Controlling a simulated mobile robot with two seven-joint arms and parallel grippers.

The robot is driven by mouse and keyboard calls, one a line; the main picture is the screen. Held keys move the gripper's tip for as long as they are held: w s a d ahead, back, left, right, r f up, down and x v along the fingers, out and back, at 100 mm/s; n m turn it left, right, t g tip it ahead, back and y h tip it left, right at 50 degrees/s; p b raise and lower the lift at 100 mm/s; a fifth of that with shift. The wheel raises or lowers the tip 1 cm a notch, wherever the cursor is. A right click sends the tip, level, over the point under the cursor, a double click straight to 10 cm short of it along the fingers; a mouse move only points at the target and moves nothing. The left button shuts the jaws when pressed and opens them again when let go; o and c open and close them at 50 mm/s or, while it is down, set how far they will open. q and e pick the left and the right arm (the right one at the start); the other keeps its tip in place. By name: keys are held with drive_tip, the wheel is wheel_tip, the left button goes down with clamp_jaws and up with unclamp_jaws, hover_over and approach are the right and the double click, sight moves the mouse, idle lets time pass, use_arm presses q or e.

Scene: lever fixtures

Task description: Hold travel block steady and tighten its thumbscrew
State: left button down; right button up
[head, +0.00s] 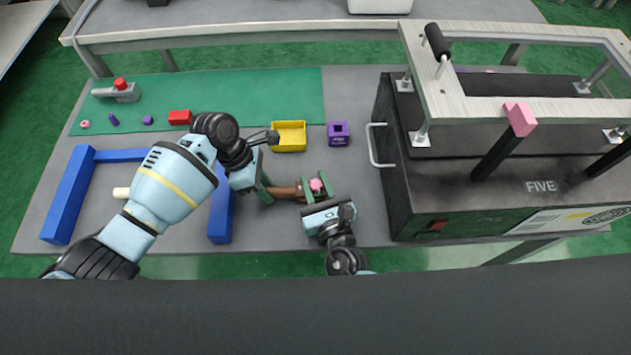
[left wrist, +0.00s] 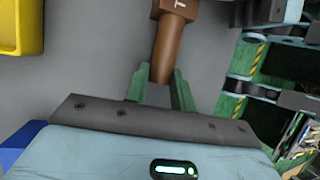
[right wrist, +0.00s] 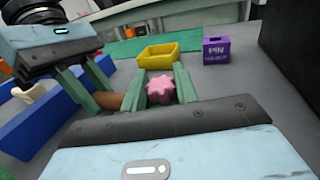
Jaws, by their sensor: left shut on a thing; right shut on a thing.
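The brown travel block (head: 285,192) lies on the grey table between my grippers; its shaft and lettered wider end also show in the left wrist view (left wrist: 173,38). My left gripper (head: 264,190) is shut on the shaft, with its green fingers on either side (left wrist: 160,84). The pink lobed thumbscrew (head: 316,185) is at the block's right end. My right gripper (head: 315,191) is shut on the thumbscrew, whose pink head shows between the green fingers in the right wrist view (right wrist: 160,90). The fingers partly hide the block's right end.
A yellow tray (head: 289,149) and a purple PIN box (head: 338,139) stand just behind. Blue rails (head: 68,195) lie left. A large dark machine (head: 480,185) with a side handle (head: 374,146) blocks the right.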

drive_tip(key=o, duration=1)
drive_tip(key=v, duration=1.2)
use_arm(q)
drive_tip(key=c, duration=1.1)
unclamp_jaws()
